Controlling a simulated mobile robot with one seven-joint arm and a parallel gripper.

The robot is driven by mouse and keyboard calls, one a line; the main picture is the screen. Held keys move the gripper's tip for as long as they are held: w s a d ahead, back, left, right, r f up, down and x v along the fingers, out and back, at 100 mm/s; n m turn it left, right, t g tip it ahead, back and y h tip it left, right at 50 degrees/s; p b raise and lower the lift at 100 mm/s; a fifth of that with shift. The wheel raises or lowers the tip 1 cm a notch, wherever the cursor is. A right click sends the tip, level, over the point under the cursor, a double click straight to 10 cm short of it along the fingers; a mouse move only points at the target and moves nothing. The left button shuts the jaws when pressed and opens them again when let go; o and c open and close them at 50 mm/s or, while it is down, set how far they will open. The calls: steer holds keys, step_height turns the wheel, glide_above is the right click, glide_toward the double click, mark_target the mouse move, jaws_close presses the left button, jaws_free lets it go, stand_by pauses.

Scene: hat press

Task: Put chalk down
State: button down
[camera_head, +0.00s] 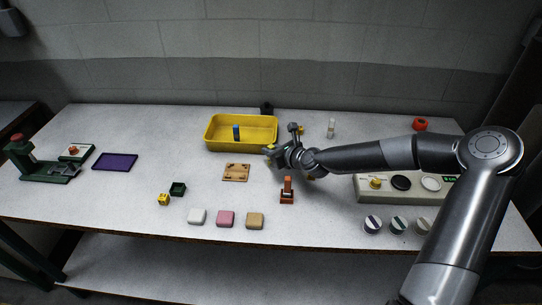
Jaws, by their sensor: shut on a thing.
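My gripper (273,151) is at the middle of the table, just off the right front corner of the yellow tray (207,134). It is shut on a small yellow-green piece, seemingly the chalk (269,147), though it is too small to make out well. My fingers hide part of it. I cannot tell whether it touches the tray rim or the table. A blue upright piece (236,132) stands inside the yellow tray.
A wooden plate (236,172) and an orange-brown stand (287,190) are near my gripper. A control panel (366,197) is right; a green press (40,165) is far left.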

steer(key=shift+r, duration=0.1)
steer(key=r, duration=0.4)
steer(key=shift+d+r, duration=0.15)
steer(key=shift+d, duration=0.05)
steer(key=s+d+r, duration=0.3)
steer(key=d+r, duration=0.3)
steer(key=d, duration=0.4)
steer(key=n+g+y, duration=0.3)
steer(key=n+g, duration=0.1)
steer(key=n, duration=0.1)
glide_above(247, 138)
step_height(247, 138, down, 6)
steer(key=shift+f+m, duration=0.3)
steer(key=shift+f, duration=1.6)
steer(key=shift+f, duration=0.15)
steer(key=c, duration=1.6)
jaws_free()
